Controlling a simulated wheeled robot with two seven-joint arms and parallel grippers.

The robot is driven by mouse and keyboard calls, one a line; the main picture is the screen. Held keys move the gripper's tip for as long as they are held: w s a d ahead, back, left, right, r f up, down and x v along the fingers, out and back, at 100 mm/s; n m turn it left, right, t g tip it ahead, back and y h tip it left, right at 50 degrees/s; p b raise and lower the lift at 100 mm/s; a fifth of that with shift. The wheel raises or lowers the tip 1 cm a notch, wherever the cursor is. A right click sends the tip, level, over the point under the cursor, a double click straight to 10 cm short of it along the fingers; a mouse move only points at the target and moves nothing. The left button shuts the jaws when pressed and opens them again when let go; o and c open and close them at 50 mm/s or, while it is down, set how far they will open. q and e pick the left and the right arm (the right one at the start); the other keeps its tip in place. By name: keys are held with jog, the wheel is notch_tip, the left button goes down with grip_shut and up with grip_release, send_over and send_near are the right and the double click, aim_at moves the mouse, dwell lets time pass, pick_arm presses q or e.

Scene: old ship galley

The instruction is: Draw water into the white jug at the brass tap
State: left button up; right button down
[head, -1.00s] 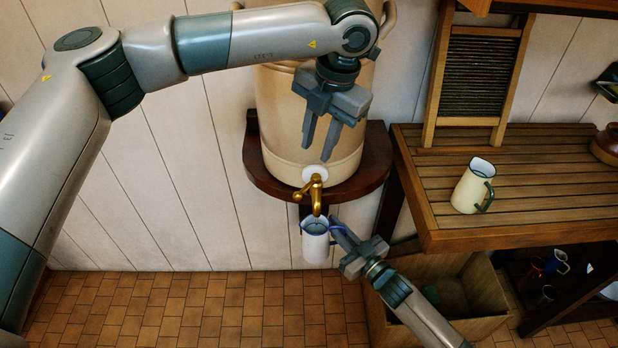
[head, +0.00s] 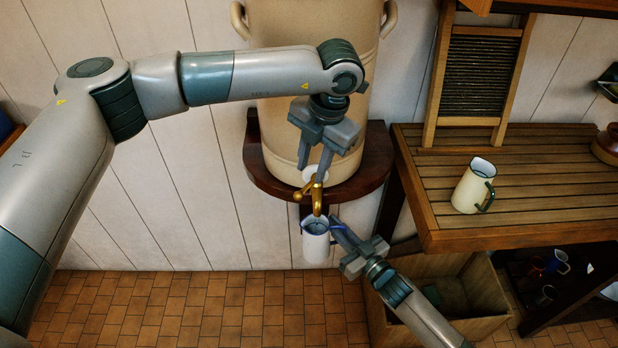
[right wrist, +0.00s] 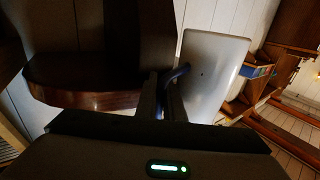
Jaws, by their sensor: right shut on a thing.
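The white jug (head: 315,246) with a blue rim and handle hangs upright under the brass tap (head: 316,192) in the head view. My right gripper (head: 338,229) is shut on the jug's blue handle; the jug also shows in the right wrist view (right wrist: 212,75). The tap sits low on the front of a large cream stoneware crock (head: 310,120). My left gripper (head: 312,164) is just above the tap, fingers pointing down and apart, with nothing seen between them. Its fingertips partly cover the tap's white collar. No water stream can be made out.
The crock stands on a dark rounded wooden shelf (head: 268,176). A cream jug with a green handle (head: 472,188) stands on the slatted counter (head: 540,212) at right, before a washboard (head: 479,75). A wooden crate (head: 480,300) is below.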

aim_at(307, 186)
pick_arm(q)
jog(key=shift+w+a+f, duration=0.15)
jog(key=shift+a+f, duration=0.05)
jog(key=shift+f, duration=1.05)
jog(key=shift+w+a+f, duration=0.15)
jog(key=shift+f, duration=1.05)
grip_shut()
